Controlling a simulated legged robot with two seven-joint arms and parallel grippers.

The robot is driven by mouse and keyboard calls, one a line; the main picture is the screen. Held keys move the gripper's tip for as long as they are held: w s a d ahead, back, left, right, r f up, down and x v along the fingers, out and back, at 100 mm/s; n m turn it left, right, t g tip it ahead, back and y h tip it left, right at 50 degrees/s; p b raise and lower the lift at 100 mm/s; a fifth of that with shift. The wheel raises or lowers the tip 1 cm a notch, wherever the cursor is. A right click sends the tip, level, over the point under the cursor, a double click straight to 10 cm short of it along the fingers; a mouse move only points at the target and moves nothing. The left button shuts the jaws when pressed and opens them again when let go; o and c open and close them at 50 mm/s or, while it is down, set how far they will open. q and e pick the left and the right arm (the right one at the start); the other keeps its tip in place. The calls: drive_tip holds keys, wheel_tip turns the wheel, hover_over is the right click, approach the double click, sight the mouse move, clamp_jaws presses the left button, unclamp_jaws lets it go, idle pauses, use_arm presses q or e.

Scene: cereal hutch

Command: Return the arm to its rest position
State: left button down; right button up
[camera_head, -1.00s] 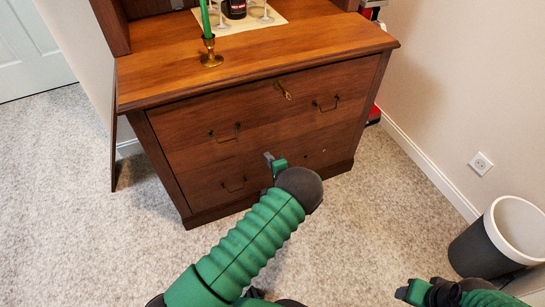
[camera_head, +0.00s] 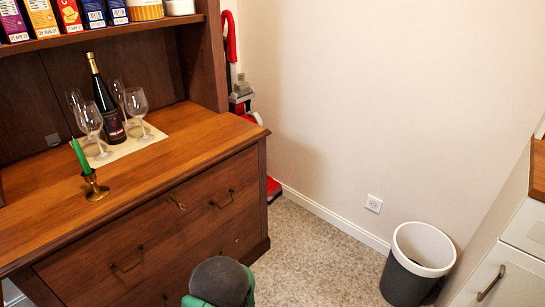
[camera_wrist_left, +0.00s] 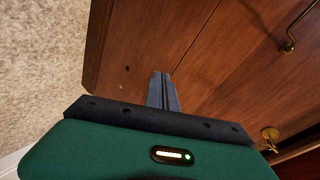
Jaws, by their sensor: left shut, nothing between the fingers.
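My left arm shows at the bottom of the head view as a green and dark rounded link in front of the wooden hutch (camera_head: 150,235). Its fingers are out of that view. In the left wrist view my left gripper (camera_wrist_left: 162,78) is shut and empty, close to the hutch's wooden drawer front (camera_wrist_left: 215,60). I cannot tell whether it touches the wood. A brass handle (camera_wrist_left: 290,46) and a brass key (camera_wrist_left: 270,134) show to its right. The drawers are shut. My right gripper is not in view.
Wine glasses (camera_head: 137,103), a dark bottle (camera_head: 107,108) and a green candle in a brass holder (camera_head: 95,187) stand on the hutch top. A bin (camera_head: 416,262) stands by the wall at right, beside a white cabinet (camera_head: 505,265). Carpet between hutch and bin is clear.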

use_arm(q)
drive_tip(key=s+d+r+n+g+h, duration=0.1)
drive_tip(key=s+d+r+n+h, duration=0.15)
drive_tip(key=d+r+h, duration=0.35)
drive_tip(key=s+r+n+g+h+p, duration=0.1)
drive_tip(key=s+r+n+g, duration=0.3)
drive_tip(key=s, duration=0.8)
drive_tip(key=s+r+m+g+h+p, duration=0.1)
drive_tip(key=s+r, duration=0.5)
drive_tip(key=s, duration=0.5)
wheel_tip(320, 180, up, 32)
drive_tip(key=p, duration=3.1)
drive_tip(key=shift+w+a+f+p, duration=0.15)
drive_tip(key=shift+a+f+p, duration=0.1)
drive_tip(key=shift+a+p, duration=0.15)
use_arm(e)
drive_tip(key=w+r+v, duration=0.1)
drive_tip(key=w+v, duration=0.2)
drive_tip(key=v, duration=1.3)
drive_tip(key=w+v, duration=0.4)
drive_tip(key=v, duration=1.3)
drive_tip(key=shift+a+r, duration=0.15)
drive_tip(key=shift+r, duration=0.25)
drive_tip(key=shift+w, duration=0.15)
